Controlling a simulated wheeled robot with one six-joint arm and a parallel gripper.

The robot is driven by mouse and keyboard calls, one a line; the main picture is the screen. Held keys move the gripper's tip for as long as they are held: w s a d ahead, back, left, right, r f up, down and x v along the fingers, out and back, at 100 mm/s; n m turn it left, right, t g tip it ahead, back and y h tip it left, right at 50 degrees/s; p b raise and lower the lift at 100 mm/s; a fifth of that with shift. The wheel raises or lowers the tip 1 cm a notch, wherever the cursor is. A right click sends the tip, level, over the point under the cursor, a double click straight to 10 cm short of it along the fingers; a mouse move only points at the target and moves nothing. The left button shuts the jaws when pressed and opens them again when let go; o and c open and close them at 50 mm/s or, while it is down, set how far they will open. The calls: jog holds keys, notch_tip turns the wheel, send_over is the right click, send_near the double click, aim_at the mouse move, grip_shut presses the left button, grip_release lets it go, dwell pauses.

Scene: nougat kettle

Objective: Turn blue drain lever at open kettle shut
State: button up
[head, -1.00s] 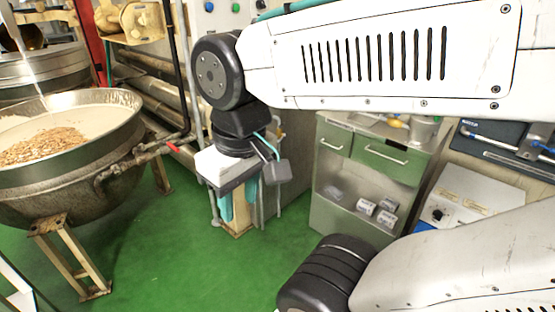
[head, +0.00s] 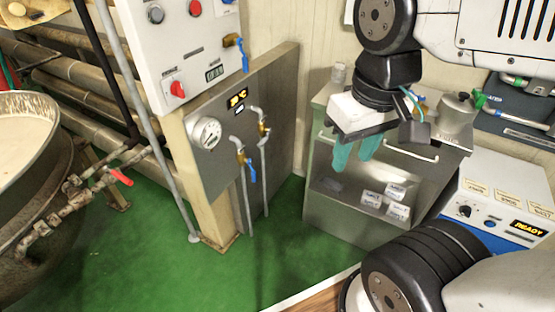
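A large metal kettle (head: 40,165) with pale contents stands at the left edge, partly cut off. A pipe with a red-handled valve (head: 120,177) runs from its side; I see no blue lever on the visible part of the kettle. A blue lever (head: 252,171) hangs down from a brass valve on the grey panel's pipes. Another blue lever (head: 243,56) hangs at the right edge of the white control box. My gripper (head: 355,160) has two teal fingers pointing down, apart and empty. It is in front of the cabinet, right of both blue levers.
The grey panel (head: 282,92) carries a gauge (head: 207,133). A thin grey pole (head: 160,145) stands between kettle and panel. A steel cabinet (head: 325,215) and a white machine reading READY (head: 500,165) stand at right. Green floor (head: 150,270) is free in front of the panel.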

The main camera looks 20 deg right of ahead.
jog(key=w+f+g, duration=0.3)
jog(key=w+f, duration=0.8)
jog(key=t, duration=2)
send_near(254, 175)
jog(key=w, duration=1.1)
jog(key=shift+d, duration=0.1)
jog(key=shift+c, duration=0.2)
